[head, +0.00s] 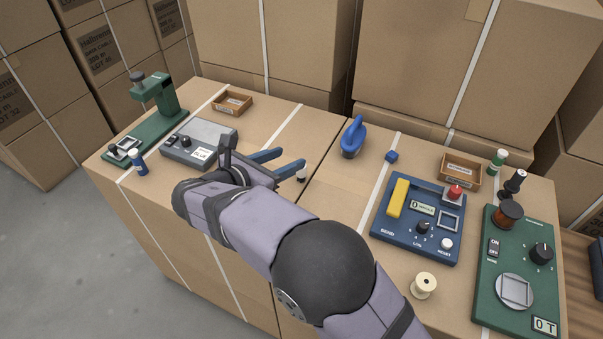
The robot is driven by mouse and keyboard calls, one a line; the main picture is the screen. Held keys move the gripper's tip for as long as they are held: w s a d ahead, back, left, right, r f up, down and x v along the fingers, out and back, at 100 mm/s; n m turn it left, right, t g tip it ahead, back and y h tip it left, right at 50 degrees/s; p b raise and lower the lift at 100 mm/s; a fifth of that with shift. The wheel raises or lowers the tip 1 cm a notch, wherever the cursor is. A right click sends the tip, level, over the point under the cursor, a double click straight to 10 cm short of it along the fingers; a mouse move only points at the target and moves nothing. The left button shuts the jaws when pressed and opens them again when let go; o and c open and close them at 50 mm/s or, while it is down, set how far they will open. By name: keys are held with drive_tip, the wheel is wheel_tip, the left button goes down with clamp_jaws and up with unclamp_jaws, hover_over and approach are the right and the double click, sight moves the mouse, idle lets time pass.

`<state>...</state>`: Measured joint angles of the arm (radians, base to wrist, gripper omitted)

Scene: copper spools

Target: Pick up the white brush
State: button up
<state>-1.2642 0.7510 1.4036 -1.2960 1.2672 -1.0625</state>
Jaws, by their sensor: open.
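My gripper (292,158) is open, its two blue fingers apart and pointing right above the left part of the cardboard surface. Nothing shows between the fingers. No other white brush is clearly visible, and my arm hides part of the surface.
A grey device (200,140) sits left of my gripper, with a green press (155,110) beyond. A blue-handled object (353,137) stands to the right. A blue control panel (420,216), cream spool (424,286) and green panel (518,262) lie farther right. Tall boxes close off the back.

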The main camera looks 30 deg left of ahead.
sight(301, 173)
wheel_tip(301, 173, down, 5)
drive_tip(key=shift+f, duration=0.1)
drive_tip(key=shift+p+x, duration=0.6)
drive_tip(key=shift+x, duration=3.05)
drive_tip(key=shift+s+f, duration=0.1)
clamp_jaws()
